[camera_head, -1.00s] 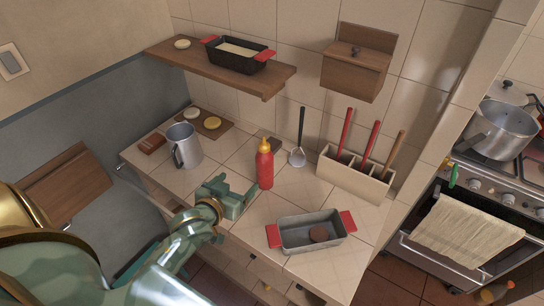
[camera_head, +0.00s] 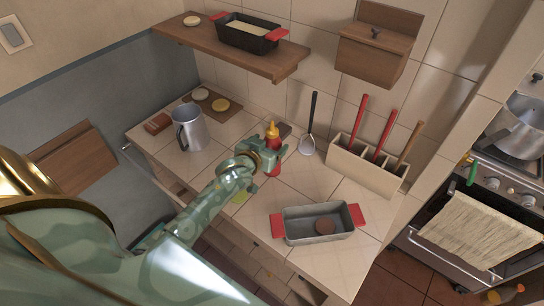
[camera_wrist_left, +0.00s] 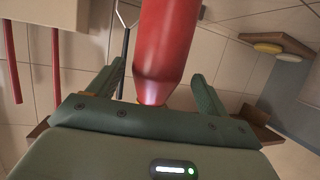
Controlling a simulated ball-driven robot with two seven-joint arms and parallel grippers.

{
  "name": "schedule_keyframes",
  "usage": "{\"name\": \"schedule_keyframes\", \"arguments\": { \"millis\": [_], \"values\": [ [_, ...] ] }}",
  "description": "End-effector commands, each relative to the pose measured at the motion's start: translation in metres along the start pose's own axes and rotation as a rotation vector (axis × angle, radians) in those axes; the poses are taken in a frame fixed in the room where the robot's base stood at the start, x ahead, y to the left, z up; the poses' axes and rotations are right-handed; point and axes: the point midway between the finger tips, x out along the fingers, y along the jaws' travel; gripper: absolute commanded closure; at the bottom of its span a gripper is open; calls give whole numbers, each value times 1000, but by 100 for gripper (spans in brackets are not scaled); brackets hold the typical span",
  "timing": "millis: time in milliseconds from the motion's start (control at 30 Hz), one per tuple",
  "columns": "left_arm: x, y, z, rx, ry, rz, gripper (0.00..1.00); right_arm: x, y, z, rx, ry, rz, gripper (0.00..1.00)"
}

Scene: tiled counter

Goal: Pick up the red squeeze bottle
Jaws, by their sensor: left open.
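The red squeeze bottle (camera_head: 272,141) with its yellow cap stands upright on the tiled counter. My left gripper (camera_head: 262,160) is at the bottle and hides part of its body in the head view. In the left wrist view the red bottle (camera_wrist_left: 168,45) lies between the two spread green fingers of my left gripper (camera_wrist_left: 158,85). Gaps show on both sides, so the fingers are open around it and not closed on it. My right gripper is not in view.
A metal mug (camera_head: 188,128) stands left of the bottle. A utensil box (camera_head: 362,168) and a grey loaf pan (camera_head: 318,223) with red handles are to the right. A wooden shelf (camera_head: 285,66) hangs above.

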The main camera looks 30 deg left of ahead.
Motion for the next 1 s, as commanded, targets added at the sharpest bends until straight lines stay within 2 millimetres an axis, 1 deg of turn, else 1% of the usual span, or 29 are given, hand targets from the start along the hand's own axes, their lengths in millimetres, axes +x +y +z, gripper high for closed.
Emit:
{"name": "schedule_keyframes", "arguments": {
  "millis": [33, 100, 200, 300, 467, 567, 600, 667, 700, 1000],
  "values": [
    [10, 2, 3, -1, 1, 0, 22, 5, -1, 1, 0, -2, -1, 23],
    [22, 4, 5, 0, 0, -1, 22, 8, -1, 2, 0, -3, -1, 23],
    [34, 4, 4, 1, 1, 0, 22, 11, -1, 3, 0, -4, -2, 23],
    [37, 4, 4, 1, 0, 1, 22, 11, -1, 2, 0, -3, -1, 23],
    [37, 4, 3, 0, 0, 1, 22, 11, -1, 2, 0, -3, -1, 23],
    [37, 4, 3, 0, 0, 1, 47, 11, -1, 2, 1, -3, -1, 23],
    [37, 4, 3, 0, 0, 1, 58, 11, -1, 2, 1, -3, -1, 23],
    [37, 4, 3, 0, 0, 1, 75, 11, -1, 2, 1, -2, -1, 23],
    [37, 4, 3, 0, 0, 1, 77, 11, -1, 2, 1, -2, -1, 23],
    [36, 4, 0, 0, 1, 0, 77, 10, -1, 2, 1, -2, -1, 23]
  ]
}}
